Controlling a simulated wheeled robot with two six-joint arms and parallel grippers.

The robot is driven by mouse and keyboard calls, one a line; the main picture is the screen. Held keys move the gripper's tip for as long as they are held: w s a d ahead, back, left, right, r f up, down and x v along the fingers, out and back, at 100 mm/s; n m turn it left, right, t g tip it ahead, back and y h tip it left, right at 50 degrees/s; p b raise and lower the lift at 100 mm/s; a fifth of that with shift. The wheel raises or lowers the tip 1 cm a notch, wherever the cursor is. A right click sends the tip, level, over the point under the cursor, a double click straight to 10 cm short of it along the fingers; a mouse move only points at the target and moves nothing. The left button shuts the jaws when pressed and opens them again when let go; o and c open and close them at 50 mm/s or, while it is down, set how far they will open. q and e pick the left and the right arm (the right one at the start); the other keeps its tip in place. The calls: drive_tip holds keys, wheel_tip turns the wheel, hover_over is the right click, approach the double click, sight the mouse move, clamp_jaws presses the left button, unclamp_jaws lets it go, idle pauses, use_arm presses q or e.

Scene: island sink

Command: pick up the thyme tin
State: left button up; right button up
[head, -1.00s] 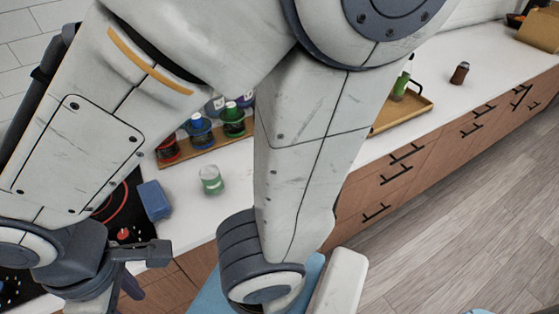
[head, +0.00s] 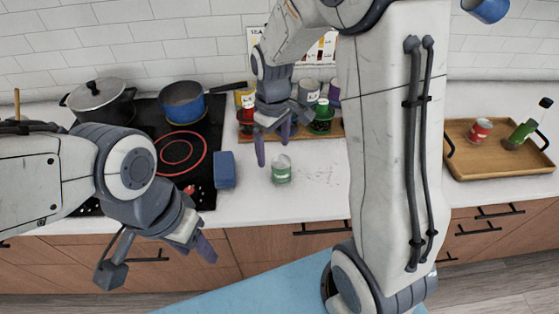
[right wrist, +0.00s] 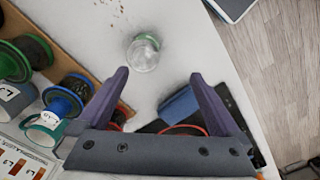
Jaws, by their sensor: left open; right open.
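A small tin with a green band and pale top (head: 281,169) stands alone on the white counter, in front of the wooden spice rack; its label is not readable, so I cannot confirm it is the thyme tin. It also shows in the right wrist view (right wrist: 143,52), beyond and between the fingertips. My right gripper (head: 273,146) is open and empty, above the counter just behind and left of this tin, apart from it. It also shows in the right wrist view (right wrist: 161,75). My left gripper (head: 197,240) is open and empty in front of the stove.
The wooden rack (head: 335,130) holds several coloured-lid jars, partly hidden by my right arm. A blue block (head: 224,170) stands left of the tin. Left are the hob, a blue pan (head: 184,103) and a black pot (head: 100,100). A wooden tray (head: 465,165) is at right.

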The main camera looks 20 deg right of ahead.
sight(281, 162)
drive_tip(key=shift+w+d+f, duration=0.35)
drive_tip(key=shift+d+f, duration=0.2)
drive_tip(key=shift+d, duration=0.05)
drive_tip(key=shift+w+d+f, duration=0.35)
drive_tip(key=shift+d+f, duration=0.15)
drive_tip(key=shift+d, duration=0.1)
wheel_tip(281, 162, down, 4)
drive_tip(key=shift+r+p, duration=0.2)
drive_tip(key=shift+p, duration=0.15)
wheel_tip(281, 162, down, 5)
drive_tip(key=shift+d+f+p, duration=0.1)
drive_tip(key=shift+p, duration=0.8)
drive_tip(key=shift+f, duration=0.35)
drive_tip(key=c, duration=1.5)
drive_tip(key=shift+o, duration=0.2)
drive_tip(key=shift+r, duration=0.1)
